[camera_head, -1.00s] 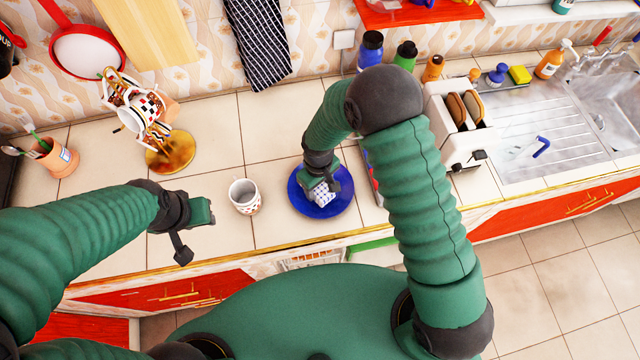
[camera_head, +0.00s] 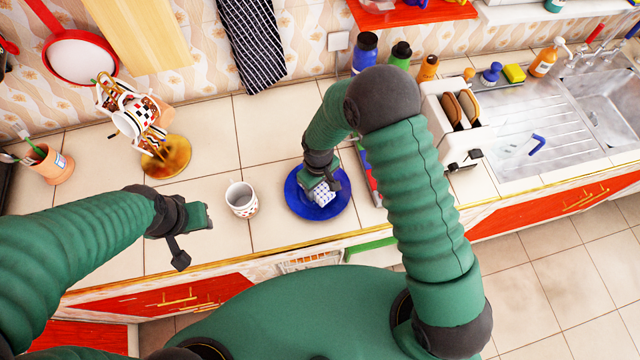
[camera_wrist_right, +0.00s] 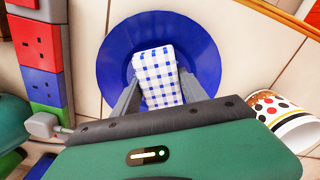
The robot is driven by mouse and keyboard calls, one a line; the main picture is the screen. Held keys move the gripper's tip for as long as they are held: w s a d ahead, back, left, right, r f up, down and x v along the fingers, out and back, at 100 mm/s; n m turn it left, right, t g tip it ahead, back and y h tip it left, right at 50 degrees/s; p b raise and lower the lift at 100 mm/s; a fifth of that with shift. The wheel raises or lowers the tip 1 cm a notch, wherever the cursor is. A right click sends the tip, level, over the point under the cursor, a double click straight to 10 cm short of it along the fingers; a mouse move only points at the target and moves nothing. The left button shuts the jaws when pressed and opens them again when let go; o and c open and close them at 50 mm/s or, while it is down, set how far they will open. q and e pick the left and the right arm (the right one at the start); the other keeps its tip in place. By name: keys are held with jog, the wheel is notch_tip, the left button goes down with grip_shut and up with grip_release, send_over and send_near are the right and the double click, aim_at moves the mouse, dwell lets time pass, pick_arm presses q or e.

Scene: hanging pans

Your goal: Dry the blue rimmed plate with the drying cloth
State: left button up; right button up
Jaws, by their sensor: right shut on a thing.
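The blue rimmed plate (camera_head: 338,208) lies flat on the tiled counter near its front edge, right of the mug. The drying cloth (camera_head: 322,193) is white with blue checks and lies folded over the plate's middle. My right gripper (camera_head: 323,180) reaches down over the plate and is shut on the cloth. In the right wrist view, its two fingers (camera_wrist_right: 160,95) flank the cloth (camera_wrist_right: 158,72), with the plate (camera_wrist_right: 112,62) beneath. Whether the cloth touches the plate is hard to tell. My left gripper (camera_head: 196,238) is apart and empty, left of the mug, with its fingers spread.
A patterned mug (camera_head: 242,200) stands close left of the plate. A toaster (camera_head: 455,125) and bottles (camera_head: 400,55) stand to the right and behind. A mug stand (camera_head: 165,160) is at the back left. A striped towel (camera_head: 257,45) hangs on the wall.

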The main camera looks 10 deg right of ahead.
jog(key=shift+r, duration=0.1)
notch_tip(320, 180, up, 8)
jog(key=p, duration=0.6)
dwell(0.3)
jog(key=shift+f+p, duration=0.4)
jog(key=shift+p, duration=0.1)
notch_tip(320, 180, down, 2)
jog(key=shift+w+d+f+p, duration=0.1)
jog(key=shift+w+f+p, duration=0.1)
jog(key=shift+p, duration=0.25)
jog(key=shift+s+f+b, duration=0.15)
jog(key=shift+f+b, duration=0.35)
jog(key=shift+f, duration=0.15)
jog(key=shift+f+b, duration=1.3)
jog(key=shift+f, duration=0.6)
